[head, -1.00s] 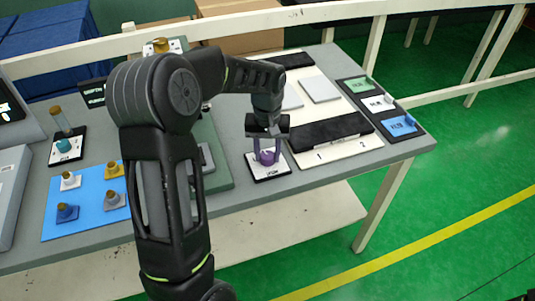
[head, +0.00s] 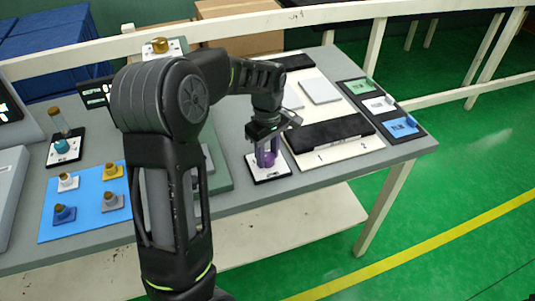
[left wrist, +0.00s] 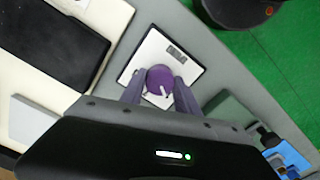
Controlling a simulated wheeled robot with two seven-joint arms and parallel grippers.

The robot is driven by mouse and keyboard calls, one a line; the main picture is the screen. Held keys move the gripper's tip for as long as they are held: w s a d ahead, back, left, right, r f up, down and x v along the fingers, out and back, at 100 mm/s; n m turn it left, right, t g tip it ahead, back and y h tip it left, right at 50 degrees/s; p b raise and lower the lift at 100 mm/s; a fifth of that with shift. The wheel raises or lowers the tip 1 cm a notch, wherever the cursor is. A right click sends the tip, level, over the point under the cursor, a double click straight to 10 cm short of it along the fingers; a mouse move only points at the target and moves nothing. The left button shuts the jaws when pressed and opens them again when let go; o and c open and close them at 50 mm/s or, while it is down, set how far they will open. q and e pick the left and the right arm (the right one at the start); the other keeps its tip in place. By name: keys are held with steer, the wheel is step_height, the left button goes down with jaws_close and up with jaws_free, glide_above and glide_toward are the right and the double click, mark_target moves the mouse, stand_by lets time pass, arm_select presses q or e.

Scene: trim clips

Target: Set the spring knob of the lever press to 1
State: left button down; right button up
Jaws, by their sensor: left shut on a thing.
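The purple round knob (head: 268,158) sits on a small white plate with a dark border (head: 254,165) near the table's front edge. In the left wrist view the knob (left wrist: 159,76) has a white pointer line, directed down and slightly right in the picture. The plate (left wrist: 150,50) bears a dark printed label too small to read. My left gripper (head: 267,150) points down over the plate, with its two fingers shut on the knob's sides. The knob's scale marks are partly hidden. My right gripper is not in view.
A white board with a black bar (head: 328,131) lies right of the knob. A green base (head: 217,173) stands close on its left, partly behind my arm. A blue mat (head: 85,202) with several small knobs lies further left.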

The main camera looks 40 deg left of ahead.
mark_target(267, 156)
arm_select(q)
steer(key=shift+n, duration=0.4)
steer(key=c, duration=0.9)
jaws_free()
step_height(267, 156, up, 8)
steer(key=shift+f+b, duration=0.1)
steer(key=shift+b, duration=0.25)
